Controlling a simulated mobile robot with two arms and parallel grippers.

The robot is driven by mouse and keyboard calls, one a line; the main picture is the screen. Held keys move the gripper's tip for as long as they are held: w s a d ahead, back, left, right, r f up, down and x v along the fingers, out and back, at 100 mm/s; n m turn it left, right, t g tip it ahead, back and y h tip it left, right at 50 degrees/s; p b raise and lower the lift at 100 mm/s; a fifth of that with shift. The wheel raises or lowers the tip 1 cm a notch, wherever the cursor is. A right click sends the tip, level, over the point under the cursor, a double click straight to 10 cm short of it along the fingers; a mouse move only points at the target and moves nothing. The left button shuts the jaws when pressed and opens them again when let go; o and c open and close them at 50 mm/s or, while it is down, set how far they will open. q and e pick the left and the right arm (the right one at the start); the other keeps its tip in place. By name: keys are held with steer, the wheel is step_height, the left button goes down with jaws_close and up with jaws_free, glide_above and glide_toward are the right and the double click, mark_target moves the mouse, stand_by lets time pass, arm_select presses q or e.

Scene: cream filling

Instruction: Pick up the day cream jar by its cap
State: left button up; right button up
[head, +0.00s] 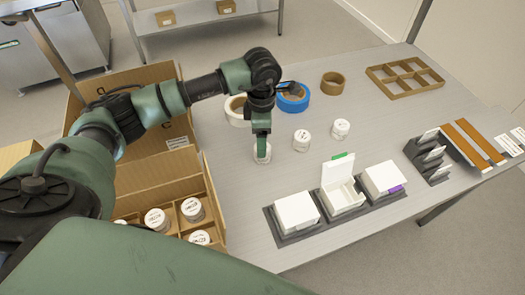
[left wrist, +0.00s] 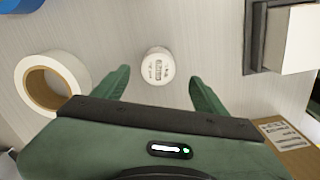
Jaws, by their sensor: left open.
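Three white jars stand apart on the grey table. One jar (head: 262,153) is right under my left gripper (head: 262,138); the other jars (head: 301,140) and (head: 340,129) stand to its right. In the left wrist view, a round white cap with dark print (left wrist: 158,66) lies between and beyond the two open green fingers of my left gripper (left wrist: 158,84). The fingers do not appear to touch it. The print is too small to read, so I cannot tell which jar is the day cream. My right gripper is not in view.
A cardboard box (head: 210,185) with several jars stands at left. White tape (head: 236,110), blue tape (head: 293,98) and brown tape (head: 333,83) lie behind the jars. White boxes in a dark holder (head: 275,229) stand in front. A cardboard divider (head: 405,77) lies at far right.

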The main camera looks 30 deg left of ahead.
arm_select(q)
steer(key=shift+s+f+p, duration=0.1)
steer(key=shift+f+p, duration=0.3)
steer(key=shift+f, duration=0.4)
steer(key=f, duration=0.2)
steer(key=f+p, duration=0.1)
steer(key=shift+w+f, duration=0.25)
steer(key=shift+f, duration=0.35)
jaws_close()
steer(key=shift+r, duration=0.15)
